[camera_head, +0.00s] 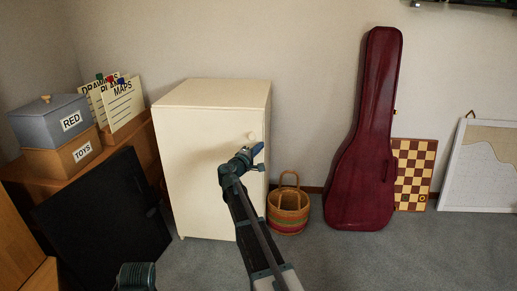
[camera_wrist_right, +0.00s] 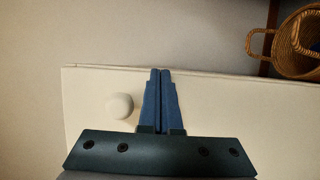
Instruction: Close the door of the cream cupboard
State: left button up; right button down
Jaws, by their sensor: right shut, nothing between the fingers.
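The cream cupboard (camera_head: 205,165) stands against the wall, left of the middle in the head view. Its front door looks flush with the body, and I see no clear gap. A round knob (camera_head: 252,135) sits near the door's upper right edge; it also shows in the wrist view (camera_wrist_right: 119,106). My right gripper (camera_head: 258,149) is shut and empty, just below the knob in the head view. In the wrist view its blue fingers (camera_wrist_right: 160,73) lie over the cream panel, beside the knob and apart from it. Whether they touch the door cannot be told.
A woven basket (camera_head: 288,212) stands close to the cupboard's right. A red instrument case (camera_head: 362,150) and a chessboard (camera_head: 413,175) lean on the wall. A black panel (camera_head: 105,215) and a wooden desk with boxes (camera_head: 60,147) are at left. Carpet at front right is clear.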

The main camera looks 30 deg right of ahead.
pick_arm(q)
jog(key=shift+a, duration=0.45)
pick_arm(e)
jog(key=s+a, duration=0.8)
jog(key=s, duration=0.3)
jog(key=shift+s, duration=0.3)
jog(key=s+a+f+m+g+y+p, duration=0.1)
jog(key=s+a+f+g+y+p, duration=0.3)
jog(key=s+a, duration=0.6)
jog(key=s+a+f+m+g+y, duration=0.1)
jog(key=s+a+f+g+y, duration=0.35)
jog(key=s+a, duration=0.6)
jog(key=s+a+f+m+g+y+p, duration=0.1)
jog(key=s+a+f+g+y+p, duration=0.15)
jog(key=s+a+f+y, duration=0.75)
pick_arm(q)
notch_tip(320, 180, up, 44)
jog(key=p, duration=3.7)
jog(key=shift+r+p, duration=0.2)
jog(key=shift+p, duration=0.2)
pick_arm(e)
jog(key=w+a+r+h, duration=0.1)
jog(key=r+h, duration=0.1)
jog(key=r, duration=1.8)
jog(key=w+a+r+h, duration=0.1)
jog(key=w+r+h, duration=0.1)
jog(key=r, duration=1.9)
jog(key=shift+a+t+h, duration=0.25)
jog(key=shift+t+h, duration=0.1)
jog(key=shift+t, duration=0.05)
